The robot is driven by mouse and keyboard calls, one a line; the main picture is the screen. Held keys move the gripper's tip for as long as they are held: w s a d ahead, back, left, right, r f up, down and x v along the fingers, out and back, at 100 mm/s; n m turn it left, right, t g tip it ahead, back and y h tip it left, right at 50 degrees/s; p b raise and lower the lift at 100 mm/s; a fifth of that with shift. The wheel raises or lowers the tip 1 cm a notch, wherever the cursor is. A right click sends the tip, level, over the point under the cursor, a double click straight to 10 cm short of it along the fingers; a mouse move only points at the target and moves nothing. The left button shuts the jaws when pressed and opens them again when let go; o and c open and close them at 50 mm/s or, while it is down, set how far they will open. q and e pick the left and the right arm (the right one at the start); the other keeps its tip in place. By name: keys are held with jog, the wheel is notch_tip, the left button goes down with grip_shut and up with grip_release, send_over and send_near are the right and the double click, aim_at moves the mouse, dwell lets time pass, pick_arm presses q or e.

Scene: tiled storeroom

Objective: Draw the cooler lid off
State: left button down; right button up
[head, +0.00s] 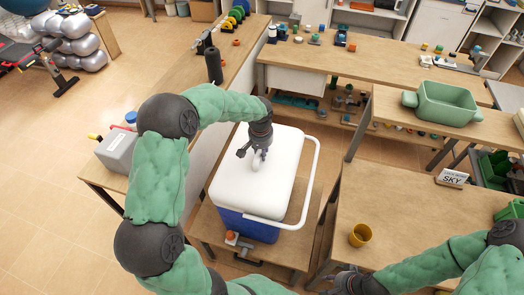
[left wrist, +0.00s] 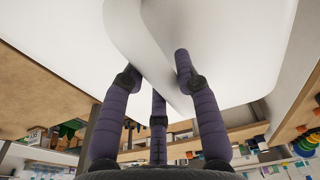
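The cooler (head: 247,226) has a blue body and stands on a low wooden stand. Its white lid (head: 235,190) lies flat on top, with a small upright white handle (head: 256,164) near the middle. My left gripper (head: 253,153) is over the lid at that handle, fingers spread and pointing down. In the left wrist view, its dark purple fingers (left wrist: 157,70) are apart around a white curved piece, which seems to be the handle; whether they touch it is unclear. My right gripper (head: 343,281) is at the bottom edge, partly cut off, away from the cooler.
A white bail handle (head: 309,180) runs round the cooler's right side. A green tub (head: 447,103) stands behind. A grey box (head: 118,150) sits on the left bench. Open floor lies at left.

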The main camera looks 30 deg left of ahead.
pick_arm(q)
jog(key=shift+r+p, duration=1.3)
jog(key=shift+r, duration=0.75)
jog(key=shift+d, duration=0.1)
